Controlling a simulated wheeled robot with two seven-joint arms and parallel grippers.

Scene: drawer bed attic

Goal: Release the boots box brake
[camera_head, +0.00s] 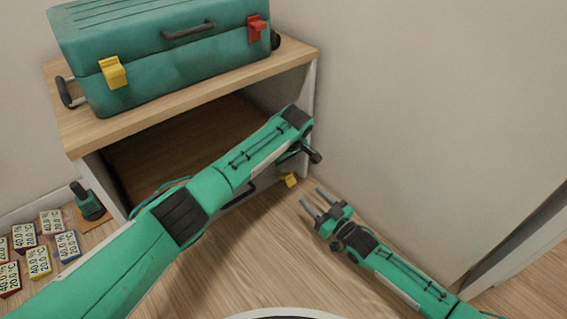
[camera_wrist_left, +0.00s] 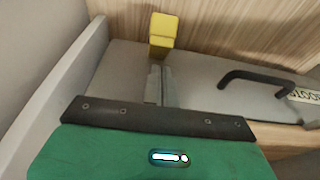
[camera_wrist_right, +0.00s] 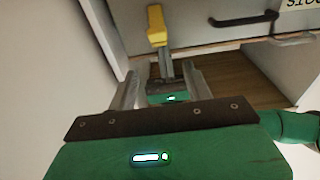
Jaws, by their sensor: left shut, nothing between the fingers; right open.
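The boots box has a pale front (camera_wrist_left: 210,72) with a black handle (camera_wrist_left: 255,80) and a partly visible label (camera_wrist_left: 304,95). It sits low in the cabinet. Its yellow brake (camera_head: 290,180) is at the right end of the front, and also shows in the left wrist view (camera_wrist_left: 163,38) and the right wrist view (camera_wrist_right: 156,25). My left gripper (camera_wrist_left: 158,70) is shut and empty, fingertips right at the brake; I cannot tell whether they touch. Its fingers are hidden in the head view. My right gripper (camera_head: 316,202) is open and empty, to the right of the brake.
A green toolbox (camera_head: 180,70) with yellow and red latches stands on the wooden cabinet top (camera_head: 150,117). Several numbered blocks (camera_head: 40,262) and a small dark green object (camera_head: 88,203) are at the lower left. A bare wall (camera_head: 430,110) closes the right side.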

